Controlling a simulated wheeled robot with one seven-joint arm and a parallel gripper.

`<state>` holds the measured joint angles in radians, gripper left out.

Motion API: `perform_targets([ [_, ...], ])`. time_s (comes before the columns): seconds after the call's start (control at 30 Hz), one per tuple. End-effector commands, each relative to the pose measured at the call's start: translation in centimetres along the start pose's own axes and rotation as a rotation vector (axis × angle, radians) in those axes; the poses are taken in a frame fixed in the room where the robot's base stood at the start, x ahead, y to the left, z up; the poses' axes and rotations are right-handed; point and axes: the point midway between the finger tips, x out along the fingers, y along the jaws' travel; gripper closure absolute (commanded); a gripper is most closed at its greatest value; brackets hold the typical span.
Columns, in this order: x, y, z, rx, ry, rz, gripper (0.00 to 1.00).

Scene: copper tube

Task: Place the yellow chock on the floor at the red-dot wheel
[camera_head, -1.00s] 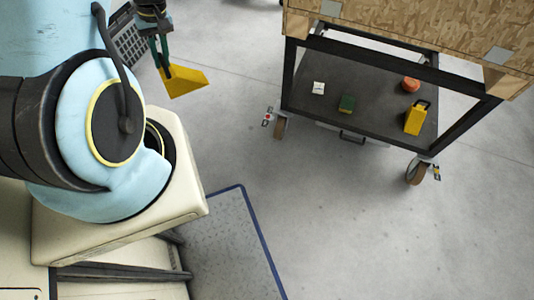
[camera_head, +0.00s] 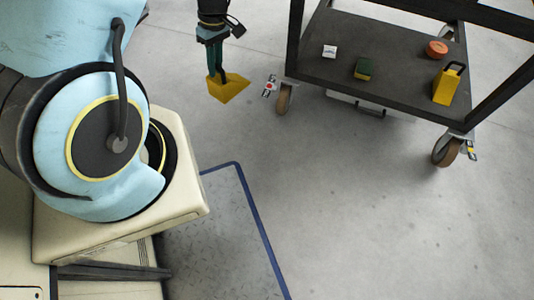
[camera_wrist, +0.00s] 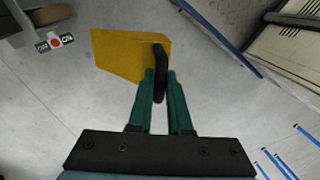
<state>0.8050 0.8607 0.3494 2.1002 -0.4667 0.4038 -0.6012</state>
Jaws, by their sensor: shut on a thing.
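My gripper (camera_head: 215,72) is shut on the black handle of the yellow chock (camera_head: 229,88) and holds it out to the left of the cart. In the wrist view the green fingers of my gripper (camera_wrist: 157,85) close on that handle, and the chock (camera_wrist: 128,52) extends to the left. The red-dot wheel (camera_head: 283,99) is the cart's near-left caster, with a red dot on its white tag (camera_head: 270,86). The chock is close to the tag's left in the head view. The tag also shows at the upper left of the wrist view (camera_wrist: 56,42).
The cart's dark lower shelf (camera_head: 400,80) carries a second yellow chock (camera_head: 446,86), a green block (camera_head: 363,68), a white box (camera_head: 330,51) and an orange round thing (camera_head: 437,48). The floor (camera_head: 340,200) before the cart is clear.

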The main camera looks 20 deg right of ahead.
Motion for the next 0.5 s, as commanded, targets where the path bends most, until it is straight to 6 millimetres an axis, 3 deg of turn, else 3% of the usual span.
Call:
perform_targets([
  [0.03,2.6,0.9,0.7,-0.014,-0.003,0.0,1.0],
  [0.5,14.8,6.2,6.4,-0.176,-0.033,-0.008,1.0],
])
